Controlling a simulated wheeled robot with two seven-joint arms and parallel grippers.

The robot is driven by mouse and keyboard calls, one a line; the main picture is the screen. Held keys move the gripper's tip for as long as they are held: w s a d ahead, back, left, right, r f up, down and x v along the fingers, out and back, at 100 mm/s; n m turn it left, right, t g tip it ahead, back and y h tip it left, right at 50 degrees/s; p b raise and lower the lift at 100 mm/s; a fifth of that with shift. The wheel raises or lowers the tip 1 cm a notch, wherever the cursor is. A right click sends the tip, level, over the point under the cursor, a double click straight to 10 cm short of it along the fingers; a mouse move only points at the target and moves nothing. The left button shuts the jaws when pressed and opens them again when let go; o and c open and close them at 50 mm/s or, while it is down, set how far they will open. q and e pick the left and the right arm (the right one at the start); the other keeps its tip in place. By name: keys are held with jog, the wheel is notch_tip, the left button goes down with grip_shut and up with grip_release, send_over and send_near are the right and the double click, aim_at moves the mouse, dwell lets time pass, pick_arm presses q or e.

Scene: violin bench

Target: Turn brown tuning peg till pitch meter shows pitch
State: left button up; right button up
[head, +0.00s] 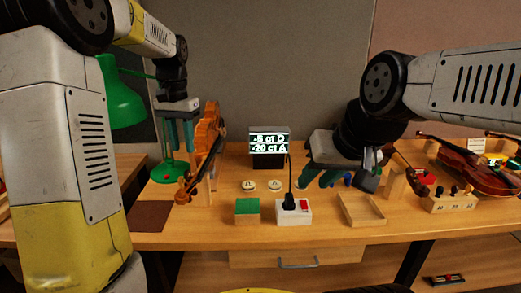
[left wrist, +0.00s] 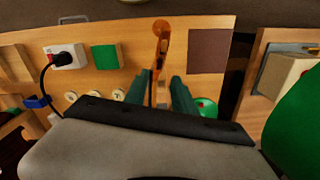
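The violin (head: 208,135) stands on a support, leaning, with its scroll low towards me; its neck and scroll (left wrist: 161,38) also show in the left wrist view. The pegs are too small to tell by colour. The pitch meter (head: 269,163) at the back reads "-5 ct D" and "-20 ct A". My left gripper (head: 181,138) is just left of the violin body, its green fingers pointing down. In the left wrist view my left gripper (left wrist: 159,90) has its fingers apart, with nothing held. My right gripper (head: 322,178) hangs right of the meter, its fingers apparently apart and empty.
A green lamp (head: 121,92) stands behind my left arm. A green-topped block (head: 247,211), a white power strip (head: 293,212) with a black plug, and a wooden tray (head: 361,212) are in front. A second violin (head: 466,165) lies right. A brown mat (head: 150,216) lies front left.

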aim_at(188, 175)
pick_arm(q)
jog(key=shift+w+f, duration=0.15)
jog(key=shift+f, duration=3.8)
jog(key=shift+d, duration=0.1)
grip_shut()
